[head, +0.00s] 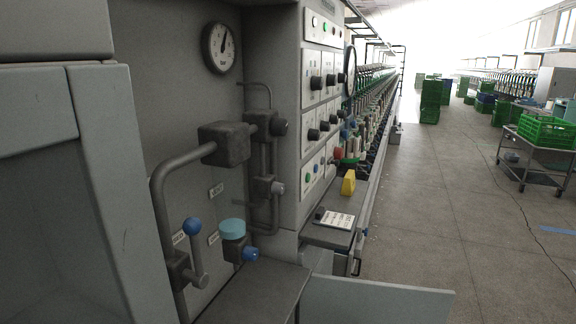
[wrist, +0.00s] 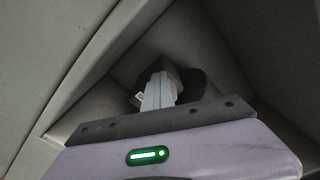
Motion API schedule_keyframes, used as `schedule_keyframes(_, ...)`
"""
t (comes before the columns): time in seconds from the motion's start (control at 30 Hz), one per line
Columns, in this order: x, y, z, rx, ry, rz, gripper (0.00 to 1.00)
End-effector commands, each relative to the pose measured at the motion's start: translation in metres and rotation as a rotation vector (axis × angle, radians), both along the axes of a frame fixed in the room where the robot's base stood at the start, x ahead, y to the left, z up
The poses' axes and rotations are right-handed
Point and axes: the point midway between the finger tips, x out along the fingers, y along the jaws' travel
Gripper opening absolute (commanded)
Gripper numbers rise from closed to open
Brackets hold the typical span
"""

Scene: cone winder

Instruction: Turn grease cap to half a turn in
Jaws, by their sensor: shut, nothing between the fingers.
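A teal round cap (head: 232,228) sits on a dark fitting in the recessed panel in the head view; it looks like the grease cap, though I cannot read its label. A blue knob (head: 251,254) sticks out at the fitting's lower right. How far the cap is turned cannot be told. My gripper (wrist: 161,78) shows only in the wrist view. Its pale fingers are together and empty, in front of a dark, unclear shape within grey panels. I cannot make out the cap in the wrist view, and my gripper does not show in the head view.
A blue-ball lever (head: 192,227) stands just left of the cap. Grey pipes, a dark valve block (head: 224,144) and a gauge (head: 218,48) are above. A grey cabinet side (head: 62,180) closes off the left. A dark ledge (head: 252,293) lies below. The right aisle floor is open.

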Motion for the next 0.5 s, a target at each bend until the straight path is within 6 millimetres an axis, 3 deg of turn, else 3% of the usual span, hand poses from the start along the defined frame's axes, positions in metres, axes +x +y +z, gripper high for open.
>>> schedule_keyframes(0.5,0.002,-0.001,0.013,0.001,0.000,-0.006,0.00)
